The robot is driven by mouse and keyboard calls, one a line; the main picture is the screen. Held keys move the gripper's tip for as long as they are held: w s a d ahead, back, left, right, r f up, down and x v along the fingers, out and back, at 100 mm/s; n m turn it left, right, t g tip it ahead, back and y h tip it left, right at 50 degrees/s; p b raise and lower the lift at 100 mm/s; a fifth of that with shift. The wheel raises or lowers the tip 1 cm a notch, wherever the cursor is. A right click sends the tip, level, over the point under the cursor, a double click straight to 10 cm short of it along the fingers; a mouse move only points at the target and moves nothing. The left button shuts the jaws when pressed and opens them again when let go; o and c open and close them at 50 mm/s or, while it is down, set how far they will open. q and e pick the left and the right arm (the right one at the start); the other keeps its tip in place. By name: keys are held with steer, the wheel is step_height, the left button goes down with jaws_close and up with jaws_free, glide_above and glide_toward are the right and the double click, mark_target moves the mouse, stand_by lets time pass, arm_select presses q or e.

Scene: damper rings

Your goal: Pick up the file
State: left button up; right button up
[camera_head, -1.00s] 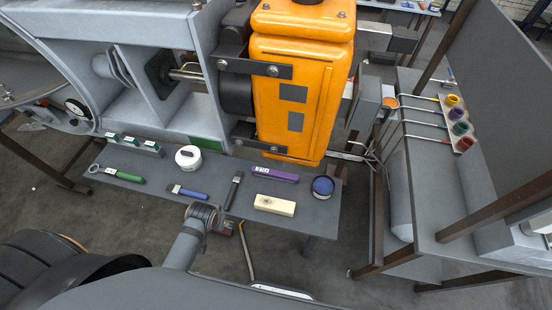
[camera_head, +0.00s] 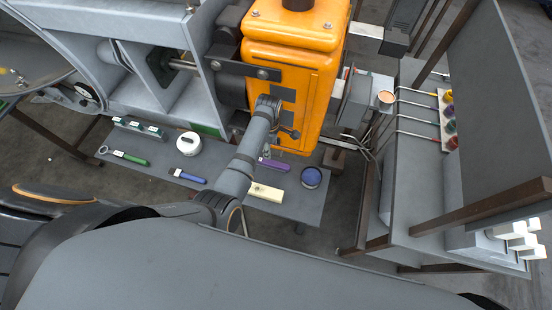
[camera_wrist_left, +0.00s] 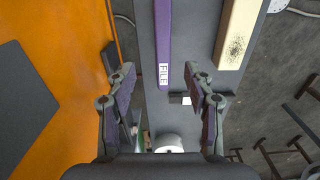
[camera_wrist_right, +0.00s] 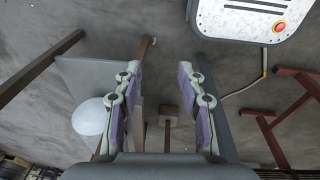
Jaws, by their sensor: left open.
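The file is a purple bar (camera_head: 275,164) on the grey bench, partly behind my left arm in the head view. In the left wrist view the file (camera_wrist_left: 163,45) runs lengthwise at the top middle with a white FILE label at its near end. My left gripper (camera_wrist_left: 159,82) is open and empty above the bench, its fingers on either side of the file's line in that picture. I cannot tell its height over the file. My right gripper (camera_wrist_right: 160,72) is open and empty in its wrist view, over the floor.
A cream block (camera_head: 265,192) lies close to the file, with a blue tin (camera_head: 312,177) to the right. The orange housing (camera_head: 285,75) rises just behind. A white jar (camera_head: 189,143), a blue-handled tool (camera_head: 187,175) and a green-handled tool (camera_head: 125,156) lie further left.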

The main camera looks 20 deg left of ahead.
mark_target(269, 162)
arm_select(q)
steer(key=shift+s+a+f, duration=0.2)
steer(key=shift+s+f, duration=0.05)
steer(key=shift+f, duration=0.25)
steer(key=shift+s+a+f, duration=0.2)
steer(key=shift+f, duration=0.25)
step_height(269, 162, down, 3)
steer(key=shift+s+a+r+b, duration=0.1)
steer(key=shift+a+b, duration=0.05)
steer(key=shift+b, duration=1.05)
steer(key=shift+f, duration=0.25)
steer(key=shift+w+d, duration=0.25)
steer(key=shift+w, duration=0.05)
steer(key=shift+f+b, duration=0.5)
steer(key=shift+b, duration=0.1)
step_height(269, 162, down, 4)
steer(key=b, duration=0.5)
steer(key=shift+a+f, duration=0.15)
steer(key=shift+f, duration=0.05)
steer(key=shift+r, duration=0.2)
jaws_close()
arm_select(e)
step_height(269, 162, down, 8)
steer(key=s, duration=0.1)
steer(key=shift+a+f, duration=0.2)
